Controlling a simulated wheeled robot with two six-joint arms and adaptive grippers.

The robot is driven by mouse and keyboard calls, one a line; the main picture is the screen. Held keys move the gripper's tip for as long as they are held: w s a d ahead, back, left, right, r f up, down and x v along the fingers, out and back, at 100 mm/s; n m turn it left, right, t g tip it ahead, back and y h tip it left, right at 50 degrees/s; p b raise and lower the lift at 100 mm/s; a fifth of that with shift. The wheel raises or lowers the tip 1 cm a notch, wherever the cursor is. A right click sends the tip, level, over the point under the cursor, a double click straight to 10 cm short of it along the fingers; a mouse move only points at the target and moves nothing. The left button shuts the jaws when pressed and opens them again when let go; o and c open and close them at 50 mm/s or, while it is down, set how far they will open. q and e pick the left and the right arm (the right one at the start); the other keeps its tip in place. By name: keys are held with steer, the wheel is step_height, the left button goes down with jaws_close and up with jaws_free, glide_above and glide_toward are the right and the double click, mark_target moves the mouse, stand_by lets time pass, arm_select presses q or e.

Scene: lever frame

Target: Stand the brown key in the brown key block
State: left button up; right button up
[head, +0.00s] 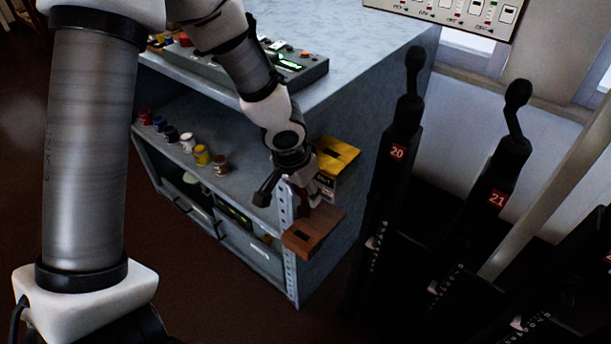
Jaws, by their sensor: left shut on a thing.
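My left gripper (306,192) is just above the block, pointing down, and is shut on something. The held piece looks like the brown key (303,199), a small dark brown shape mostly hidden by the fingers. I cannot tell whether its lower end touches the block or is inside it. My right gripper is not in view.
A yellow block (338,155) is close behind my left gripper. Several small coloured jars (202,155) stand on the cabinet shelf (245,185). A control box (290,65) sits on top. Black levers numbered 20 (397,153) and 21 (497,198) stand to the right.

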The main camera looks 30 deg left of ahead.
mark_target(301, 205)
arm_select(q)
steer(key=shift+s+a+f, duration=0.15)
steer(key=shift+a+f, duration=0.25)
steer(key=shift+f, duration=0.25)
steer(key=shift+w+d+f+b, duration=0.15)
steer(key=shift+w+f+b, duration=0.05)
steer(key=shift+f+b, duration=0.25)
steer(key=shift+d+f, duration=0.1)
steer(key=shift+f, duration=0.1)
step_height(301, 205, down, 2)
steer(key=shift+s+f+b, duration=0.1)
steer(key=shift+b, duration=1.05)
steer(key=shift+s+b+x, duration=0.25)
steer(key=shift+b+x, duration=0.8)
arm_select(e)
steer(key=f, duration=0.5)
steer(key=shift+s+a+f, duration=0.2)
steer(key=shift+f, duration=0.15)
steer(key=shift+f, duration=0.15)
arm_select(q)
steer(key=shift+f, duration=0.1)
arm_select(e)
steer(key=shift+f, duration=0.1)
